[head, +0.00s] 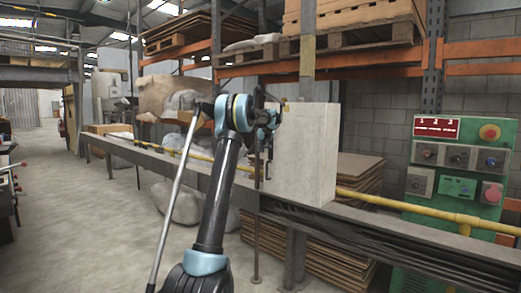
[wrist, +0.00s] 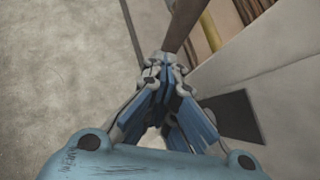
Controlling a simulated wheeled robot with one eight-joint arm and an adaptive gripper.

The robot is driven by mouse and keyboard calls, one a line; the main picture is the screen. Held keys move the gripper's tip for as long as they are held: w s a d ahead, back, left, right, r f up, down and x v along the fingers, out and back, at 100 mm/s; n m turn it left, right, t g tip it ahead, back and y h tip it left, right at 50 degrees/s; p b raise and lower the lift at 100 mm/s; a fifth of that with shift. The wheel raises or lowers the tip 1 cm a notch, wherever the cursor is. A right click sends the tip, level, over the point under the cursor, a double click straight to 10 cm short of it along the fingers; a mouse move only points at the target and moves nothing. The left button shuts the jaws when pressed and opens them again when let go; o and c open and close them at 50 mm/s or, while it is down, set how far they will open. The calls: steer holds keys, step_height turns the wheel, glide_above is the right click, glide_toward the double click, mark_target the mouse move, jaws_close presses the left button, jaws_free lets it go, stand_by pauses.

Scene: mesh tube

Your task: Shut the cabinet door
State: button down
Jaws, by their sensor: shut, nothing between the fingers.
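A pale grey box-shaped cabinet (head: 308,155) stands on the long beam in the middle of the head view. I cannot tell its door apart from its body there, nor how far the door is open. My gripper (head: 268,122) is at the cabinet's left edge, with my arm partly in front of it. In the wrist view my gripper (wrist: 163,66) has its blue fingers together with nothing held. A pale flat surface of the cabinet (wrist: 265,65) runs along the right, close beside the fingers. A dark patch shows below it. Contact cannot be told.
A yellow pipe (head: 400,205) runs along the beam on both sides of the cabinet. A green control box (head: 462,165) stands at the right. Loaded pallet racks (head: 345,60) rise behind. The concrete floor (head: 90,215) at the left is open.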

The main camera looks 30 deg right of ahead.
steer(key=s+a+r, duration=0.3)
steer(key=a+r, duration=0.4)
steer(key=a, duration=0.1)
steer(key=shift+s+a, duration=0.25)
stand_by(0.5)
